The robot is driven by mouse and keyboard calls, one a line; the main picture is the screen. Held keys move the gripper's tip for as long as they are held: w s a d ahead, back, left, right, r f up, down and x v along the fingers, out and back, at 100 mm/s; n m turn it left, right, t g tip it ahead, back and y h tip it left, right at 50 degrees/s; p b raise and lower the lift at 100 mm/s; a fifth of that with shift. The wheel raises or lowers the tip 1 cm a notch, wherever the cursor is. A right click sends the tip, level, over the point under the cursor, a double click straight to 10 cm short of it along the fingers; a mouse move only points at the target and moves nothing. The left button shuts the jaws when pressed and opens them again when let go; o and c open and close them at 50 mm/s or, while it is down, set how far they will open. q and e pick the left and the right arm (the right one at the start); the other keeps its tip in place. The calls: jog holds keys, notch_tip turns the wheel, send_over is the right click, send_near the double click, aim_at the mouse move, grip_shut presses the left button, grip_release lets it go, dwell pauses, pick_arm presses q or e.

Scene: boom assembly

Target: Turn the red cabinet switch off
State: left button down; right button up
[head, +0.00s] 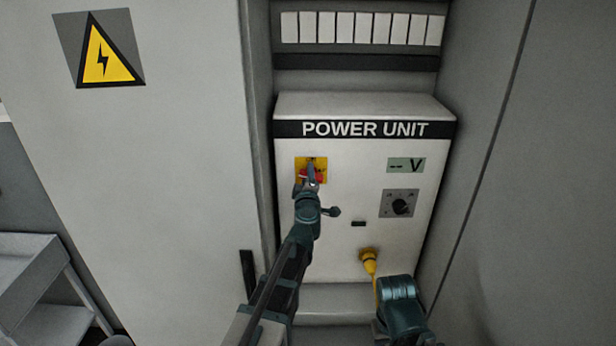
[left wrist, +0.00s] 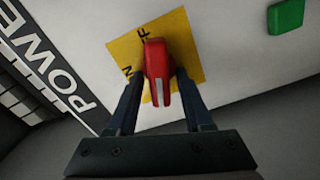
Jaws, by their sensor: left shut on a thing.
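The red cabinet switch (head: 311,175) is a red handle on a yellow plate (head: 301,163) at the upper left of the power unit's front. In the left wrist view the red handle (left wrist: 156,66) stands out from the yellow plate (left wrist: 186,45), with a pale stripe on it. My left gripper (head: 312,180) is at the switch, its two dark fingers (left wrist: 157,88) shut on the red handle from both sides. The plate lettering is partly hidden by handle and fingers. My right arm shows at the lower right, but its fingers cannot be made out.
The white power unit (head: 345,215) has a display reading "-- V" (head: 406,165), a black knob (head: 401,207) and a yellow plug (head: 368,256) with a cable hanging from it. A large cabinet door (head: 160,180) stands at the left, and a grey shelf (head: 35,270) at the lower left.

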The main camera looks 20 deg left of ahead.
pick_arm(q)
jog(key=shift+f+n, duration=0.2)
jog(key=shift+n, duration=1.5)
pick_arm(e)
jog(key=shift+f, duration=0.2)
pick_arm(q)
jog(key=shift+n, duration=0.3)
jog(key=c, duration=0.7)
grip_release()
